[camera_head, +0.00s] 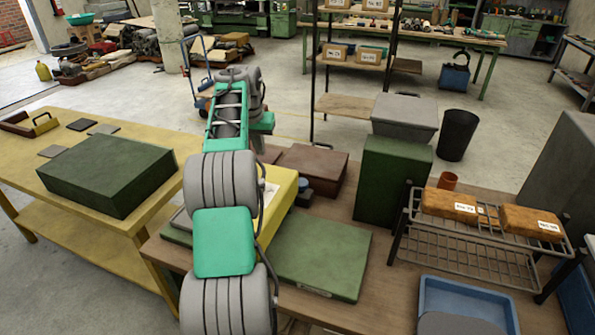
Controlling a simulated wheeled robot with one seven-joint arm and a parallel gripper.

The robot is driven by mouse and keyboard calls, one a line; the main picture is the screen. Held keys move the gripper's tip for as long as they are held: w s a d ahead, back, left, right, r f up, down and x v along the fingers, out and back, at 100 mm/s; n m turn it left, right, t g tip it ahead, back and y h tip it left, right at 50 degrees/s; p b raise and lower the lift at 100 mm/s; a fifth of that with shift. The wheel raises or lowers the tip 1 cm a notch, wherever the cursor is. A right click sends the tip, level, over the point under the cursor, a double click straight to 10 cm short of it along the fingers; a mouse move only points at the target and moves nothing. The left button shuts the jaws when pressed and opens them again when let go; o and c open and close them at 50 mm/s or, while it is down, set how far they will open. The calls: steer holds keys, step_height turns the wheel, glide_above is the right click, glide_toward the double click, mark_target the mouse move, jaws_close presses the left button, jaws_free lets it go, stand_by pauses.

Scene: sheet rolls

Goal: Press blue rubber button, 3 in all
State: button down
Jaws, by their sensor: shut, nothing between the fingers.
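A small dark blue round piece (304,192) shows at the right edge of a yellow box (283,196) on the brown table. It may be the blue rubber button, but it is too small and too close behind my arm to tell. My green and grey arm rises from the bottom of the view and covers the left part of the yellow box. Its far end bends down behind its own links. My gripper is hidden there, so I cannot see its fingers or whether they touch anything.
The brown table (385,265) also holds a green board (325,258), brown box (316,166), tall green box (393,180), wire rack (470,255) with orange packs (449,204), and blue tray (468,290). A yellow table (150,215) with a dark green box (108,172) stands left.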

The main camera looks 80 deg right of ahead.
steer(key=m, duration=0.2)
glide_above(301, 181)
steer(key=a, duration=0.4)
steer(key=f, duration=0.2)
steer(key=shift+w+r+g, duration=0.2)
steer(key=shift+g, duration=0.1)
steer(key=x, duration=0.4)
steer(key=p+x, duration=0.1)
steer(key=x, duration=0.7)
steer(key=shift+w+a+f, duration=0.1)
steer(key=shift+a+f, duration=0.15)
steer(key=shift+f, duration=0.05)
steer(key=shift+f+p, duration=0.3)
steer(key=shift+f, duration=0.4)
steer(key=shift+f, duration=0.15)
